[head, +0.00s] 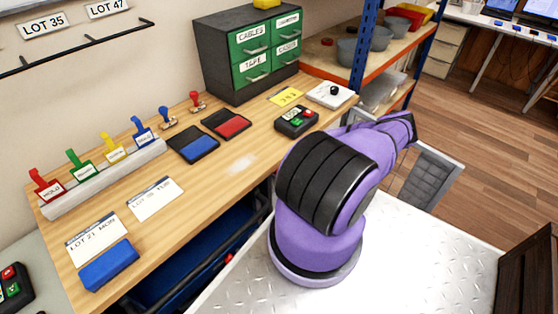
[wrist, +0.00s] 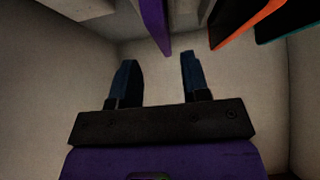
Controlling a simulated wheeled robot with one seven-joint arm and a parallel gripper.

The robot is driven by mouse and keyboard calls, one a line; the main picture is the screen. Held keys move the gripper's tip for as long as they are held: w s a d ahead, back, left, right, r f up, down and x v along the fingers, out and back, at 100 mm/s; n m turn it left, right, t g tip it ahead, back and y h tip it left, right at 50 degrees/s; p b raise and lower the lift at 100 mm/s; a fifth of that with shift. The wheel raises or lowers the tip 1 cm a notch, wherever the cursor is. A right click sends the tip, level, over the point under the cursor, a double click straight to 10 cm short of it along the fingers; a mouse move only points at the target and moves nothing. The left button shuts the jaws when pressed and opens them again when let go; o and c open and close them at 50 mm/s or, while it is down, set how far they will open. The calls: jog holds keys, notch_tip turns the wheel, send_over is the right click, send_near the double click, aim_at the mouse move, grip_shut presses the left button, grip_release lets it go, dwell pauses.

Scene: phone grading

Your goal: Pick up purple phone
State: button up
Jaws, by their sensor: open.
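A thin purple slab, which looks like the purple phone (wrist: 154,24), shows at the top middle of the wrist view, seen nearly edge-on; its upper part is cut off by the frame. My gripper (wrist: 157,70) is open and empty, with its two dark blue fingers apart. The phone's lower end shows between and beyond the fingertips, a little nearer the right one; I cannot tell the gap in depth. In the head view my purple arm reaches away to the right over the bench edge, and neither my gripper nor the phone is visible there.
In the wrist view an orange-edged slab (wrist: 246,22) and a teal-edged dark slab (wrist: 288,24) stand right of the purple one, inside pale walls (wrist: 38,85). In the head view a wooden bench (head: 240,160) holds stamps, ink pads, cards and a drawer cabinet (head: 225,60).

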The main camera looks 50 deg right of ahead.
jog(key=x, duration=0.3)
jog(key=shift+w+a+f, duration=0.15)
jog(key=shift+w+a, duration=0.15)
jog(key=shift+x, duration=0.9)
jog(key=shift+d, duration=0.1)
grip_shut()
